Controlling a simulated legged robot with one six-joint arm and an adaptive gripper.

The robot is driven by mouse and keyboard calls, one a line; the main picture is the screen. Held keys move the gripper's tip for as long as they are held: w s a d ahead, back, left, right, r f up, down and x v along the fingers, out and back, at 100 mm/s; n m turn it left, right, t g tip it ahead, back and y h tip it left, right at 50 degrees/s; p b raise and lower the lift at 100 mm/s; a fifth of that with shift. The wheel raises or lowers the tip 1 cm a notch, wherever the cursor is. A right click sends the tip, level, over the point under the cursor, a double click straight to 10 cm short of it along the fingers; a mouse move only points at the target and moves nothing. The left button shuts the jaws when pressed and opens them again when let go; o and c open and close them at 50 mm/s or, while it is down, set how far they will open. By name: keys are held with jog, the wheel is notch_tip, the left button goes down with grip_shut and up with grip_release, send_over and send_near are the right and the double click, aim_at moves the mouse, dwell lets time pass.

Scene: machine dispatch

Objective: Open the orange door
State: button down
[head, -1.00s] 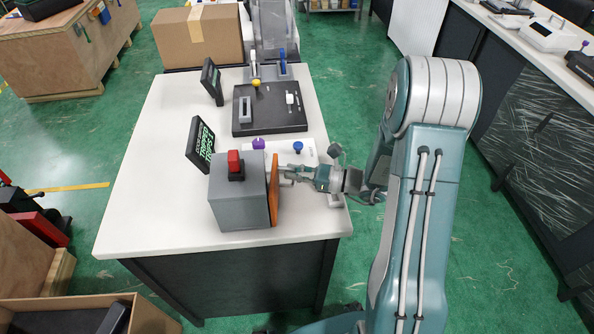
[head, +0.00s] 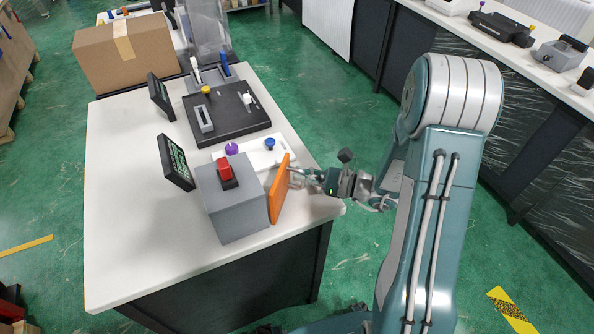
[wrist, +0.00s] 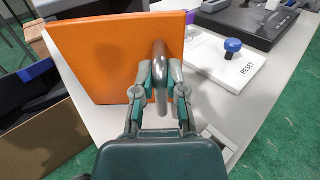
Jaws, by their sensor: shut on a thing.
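The orange door (head: 279,189) is on the right side of a grey box (head: 232,206) with a red button (head: 226,170) on top. In the head view the door stands at an angle, partly swung out from the box. In the wrist view the door's orange face (wrist: 110,50) fills the upper left, with a grey curved handle (wrist: 160,75) on it. My gripper (wrist: 159,80) is shut on that handle, with a finger on each side. In the head view my gripper (head: 298,175) reaches the door from the right. The inside of the box is hidden.
A white panel with a blue knob (head: 270,144) and a purple knob (head: 231,149) lies behind the box. A small screen (head: 177,162) stands left of it. A black panel (head: 228,116) and a cardboard box (head: 127,50) are farther back. Green floor (head: 360,245) is clear to the right.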

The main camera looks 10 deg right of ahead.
jog(key=shift+s+d+r, duration=0.2)
jog(key=shift+d+r, duration=0.05)
jog(key=shift+d, duration=0.1)
jog(key=c, duration=0.7)
grip_release()
jog(key=shift+s+f, duration=0.1)
jog(key=shift+d, duration=0.1)
jog(key=v, duration=1.2)
